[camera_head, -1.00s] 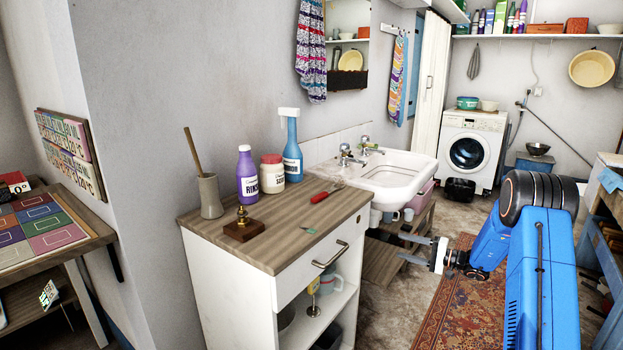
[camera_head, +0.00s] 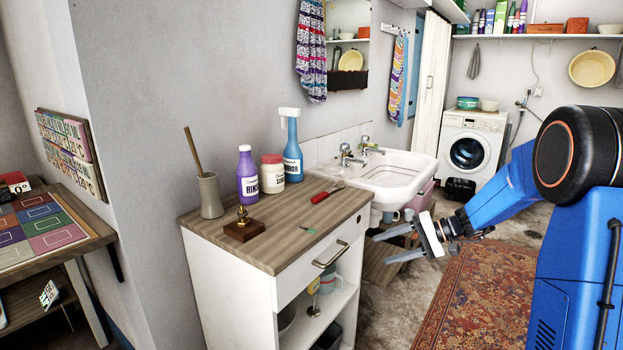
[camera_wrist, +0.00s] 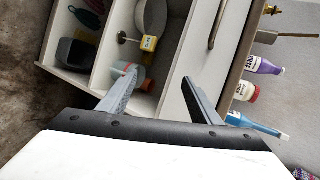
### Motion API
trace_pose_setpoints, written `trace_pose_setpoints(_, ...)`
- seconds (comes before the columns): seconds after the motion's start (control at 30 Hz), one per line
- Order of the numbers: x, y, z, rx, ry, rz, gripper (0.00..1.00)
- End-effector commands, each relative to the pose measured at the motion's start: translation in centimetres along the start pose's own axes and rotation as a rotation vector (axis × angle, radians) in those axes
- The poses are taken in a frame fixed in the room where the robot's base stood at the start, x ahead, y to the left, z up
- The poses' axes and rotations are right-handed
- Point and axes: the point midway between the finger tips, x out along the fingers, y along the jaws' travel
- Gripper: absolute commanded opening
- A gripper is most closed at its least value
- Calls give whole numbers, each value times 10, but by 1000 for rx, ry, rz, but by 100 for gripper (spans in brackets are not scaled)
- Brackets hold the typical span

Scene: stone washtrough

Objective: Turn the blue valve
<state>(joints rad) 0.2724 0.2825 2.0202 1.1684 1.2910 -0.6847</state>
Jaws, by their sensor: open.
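No clearly blue valve can be made out. Two metal taps stand at the back of the white sink (camera_head: 402,172): a nearer tap (camera_head: 346,157) and a farther tap (camera_head: 367,146). Their cap colours are too small to tell. A brass valve-like fitting on a wooden block (camera_head: 244,228) stands on the cabinet top. My gripper (camera_head: 388,247) is open and empty, its fingers pointing left, to the right of the cabinet and below the sink rim in the picture. In the wrist view, my gripper's fingers (camera_wrist: 158,76) are spread in front of the cabinet's open shelves.
The wooden-topped white cabinet (camera_head: 262,258) carries a purple bottle (camera_head: 247,178), a white jar (camera_head: 272,170), a blue spray bottle (camera_head: 292,158), a brown-handled pot (camera_head: 209,197) and a red-handled screwdriver (camera_head: 325,195). A washing machine (camera_head: 470,155) stands behind. The patterned rug (camera_head: 470,300) is clear.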

Motion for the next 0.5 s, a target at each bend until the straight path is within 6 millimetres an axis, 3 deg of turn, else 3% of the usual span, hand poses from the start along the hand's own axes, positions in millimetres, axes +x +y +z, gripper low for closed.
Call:
trace_pose_setpoints(0.2, -6, -20, 62, -37, -42, 132, 58)
trace_pose_setpoints(0.5, -21, -29, 140, -86, -68, 315, 58)
